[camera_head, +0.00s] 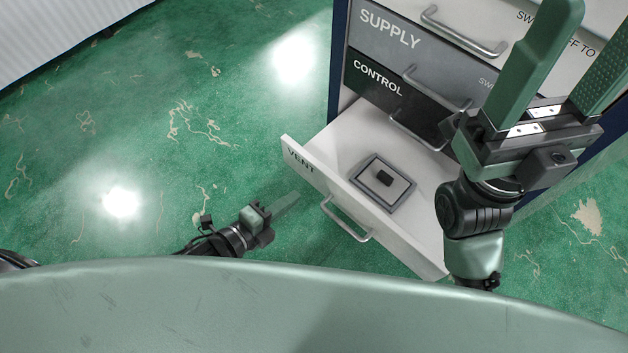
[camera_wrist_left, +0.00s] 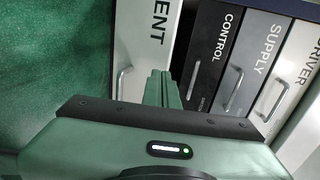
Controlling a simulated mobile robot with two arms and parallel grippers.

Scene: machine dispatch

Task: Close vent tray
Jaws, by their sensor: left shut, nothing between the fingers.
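The vent tray (camera_head: 305,172) is a white drawer marked VENT, pulled well out from the bottom of a cabinet. Its front panel carries a grey bar handle (camera_head: 346,220). In the left wrist view the VENT front (camera_wrist_left: 152,50) stands beyond the fingers, with its handle at the left. My left gripper (camera_head: 295,196) is shut and empty, low in front of the drawer face and left of the handle. A gap to the panel seems to show, but contact is hard to judge. My right gripper (camera_head: 594,32) is open and empty, raised over the cabinet's right side.
Inside the drawer lies a grey-framed plate (camera_head: 372,196) with a small black block (camera_head: 384,178). Above are the CONTROL drawer (camera_head: 378,88) and SUPPLY drawer (camera_head: 388,38), both shut, with bar handles. Green floor (camera_head: 230,110) left of the cabinet is clear.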

